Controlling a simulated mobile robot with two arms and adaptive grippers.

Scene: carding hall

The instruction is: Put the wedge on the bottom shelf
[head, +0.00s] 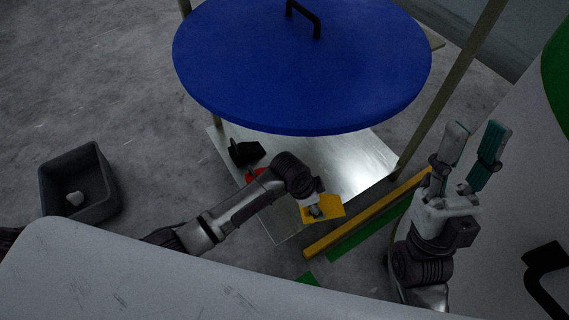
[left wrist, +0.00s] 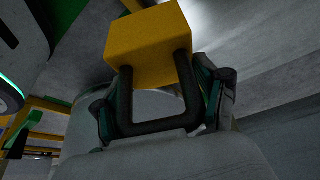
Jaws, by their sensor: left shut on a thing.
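The wedge (head: 332,207) is a yellow block with a dark U-shaped handle. In the left wrist view the wedge (left wrist: 150,47) shows large at the top. My left gripper (head: 314,211) is shut on its handle, with a finger at each side of it. The bottom shelf (head: 350,165) is a shiny metal plate low on a stand. The held wedge shows over the shelf's front right edge in the head view; I cannot tell its height above it. My right gripper (head: 473,157) is open and empty at the right, fingers pointing up.
A large blue round lid (head: 300,60) with a black handle hides the rear of the shelf. A black object (head: 244,151) and a red one (head: 256,173) are at the shelf's left. A yellow beam (head: 360,217) lies along its right front. A grey bin (head: 80,185) stands left.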

